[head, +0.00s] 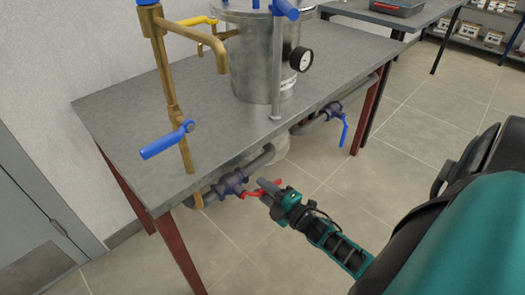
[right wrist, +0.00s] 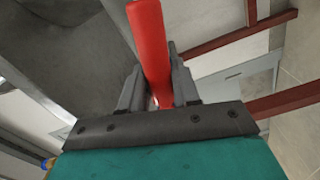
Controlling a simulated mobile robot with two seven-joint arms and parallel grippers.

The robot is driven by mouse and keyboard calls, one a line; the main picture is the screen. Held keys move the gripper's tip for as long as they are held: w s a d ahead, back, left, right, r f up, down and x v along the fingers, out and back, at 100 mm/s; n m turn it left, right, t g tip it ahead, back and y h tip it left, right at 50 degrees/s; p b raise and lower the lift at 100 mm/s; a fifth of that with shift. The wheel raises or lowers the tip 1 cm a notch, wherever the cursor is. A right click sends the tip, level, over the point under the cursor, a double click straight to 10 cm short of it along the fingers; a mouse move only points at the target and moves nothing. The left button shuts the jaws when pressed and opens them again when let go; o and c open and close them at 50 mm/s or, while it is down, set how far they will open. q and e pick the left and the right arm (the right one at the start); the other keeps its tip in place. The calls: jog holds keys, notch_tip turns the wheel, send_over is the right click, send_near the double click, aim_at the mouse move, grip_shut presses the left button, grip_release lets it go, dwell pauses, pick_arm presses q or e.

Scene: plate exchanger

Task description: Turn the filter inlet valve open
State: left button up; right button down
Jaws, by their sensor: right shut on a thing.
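A dark valve (head: 230,183) sits on the grey pipe under the table's front edge, in the head view. Its red lever handle (head: 250,194) reaches right into my right gripper (head: 266,189). In the right wrist view the red handle (right wrist: 150,45) runs between the two grey fingers of the right gripper (right wrist: 158,88), which is shut on it. No label shows which valve is the filter inlet valve. The fingers hide part of the handle. My left gripper is not in view.
A grey table (head: 125,110) carries a steel vessel (head: 258,60) with a gauge (head: 301,59) and brass pipes. A blue lever (head: 167,139) juts over the tabletop. Another blue-handled valve (head: 344,130) hangs below the right edge. Tiled floor is clear in front.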

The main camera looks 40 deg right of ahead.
pick_arm(q)
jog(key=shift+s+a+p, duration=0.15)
jog(key=shift+p, duration=0.15)
pick_arm(e)
jog(key=shift+d+r+n, duration=0.25)
jog(key=shift+r+n, duration=0.7)
jog(key=shift+n, duration=0.65)
jog(key=c, duration=0.9)
grip_release()
jog(key=shift+a, duration=0.1)
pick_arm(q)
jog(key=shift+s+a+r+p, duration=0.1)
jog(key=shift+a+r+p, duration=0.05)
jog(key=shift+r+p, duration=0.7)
pick_arm(e)
jog(key=s+d, duration=0.1)
jog(key=s, duration=1.2)
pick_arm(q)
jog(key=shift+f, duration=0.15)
pick_arm(e)
jog(key=shift+w, duration=0.1)
